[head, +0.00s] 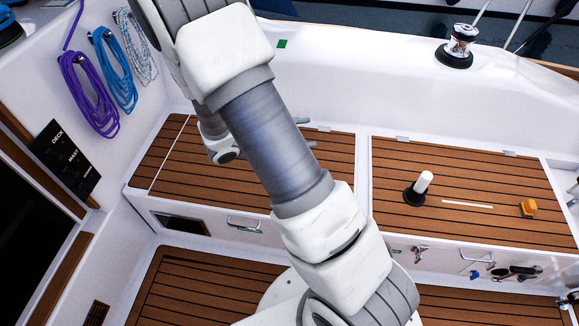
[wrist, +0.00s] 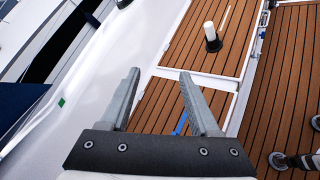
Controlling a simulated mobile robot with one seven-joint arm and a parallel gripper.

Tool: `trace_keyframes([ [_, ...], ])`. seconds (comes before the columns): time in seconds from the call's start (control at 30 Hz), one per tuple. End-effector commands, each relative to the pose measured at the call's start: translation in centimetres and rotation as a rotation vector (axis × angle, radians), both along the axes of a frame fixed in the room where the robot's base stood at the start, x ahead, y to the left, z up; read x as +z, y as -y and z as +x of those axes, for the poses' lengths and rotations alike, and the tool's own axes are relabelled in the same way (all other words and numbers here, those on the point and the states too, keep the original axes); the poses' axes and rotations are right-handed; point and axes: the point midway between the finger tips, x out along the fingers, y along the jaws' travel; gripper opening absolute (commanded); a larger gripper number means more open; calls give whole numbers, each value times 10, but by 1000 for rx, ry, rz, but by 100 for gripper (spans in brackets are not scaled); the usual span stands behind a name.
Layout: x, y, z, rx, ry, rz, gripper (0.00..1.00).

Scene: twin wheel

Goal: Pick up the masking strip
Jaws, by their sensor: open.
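A narrow blue strip (wrist: 181,122), which looks like the masking strip, lies on the brown slatted seat (wrist: 155,105) in the wrist view. It shows between my gripper's fingers, close to the right one, and part of it may be hidden by the gripper. In the head view my arm covers that part of the seat. My gripper (wrist: 160,73) is open and empty, above the seat and apart from the strip. In the head view its fingertips (head: 306,133) just show to the right of my arm.
A white cylinder on a black base (head: 422,183), a pale thin strip (head: 467,204) and an orange block (head: 528,208) are on the right seat. A winch (head: 459,45) stands on the ledge behind. Coiled ropes (head: 90,95) hang at left. A green patch (head: 282,44) marks the white coaming.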

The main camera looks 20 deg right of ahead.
Motion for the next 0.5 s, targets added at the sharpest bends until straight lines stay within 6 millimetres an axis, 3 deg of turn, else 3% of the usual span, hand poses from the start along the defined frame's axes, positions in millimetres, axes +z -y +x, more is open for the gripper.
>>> trace_keyframes([
  [0.03,-25,-2,7,59,-42,-45,62],
  [0.3,-133,-18,41,404,-214,-230,62],
  [0.5,-226,-37,45,680,-347,-321,62],
])
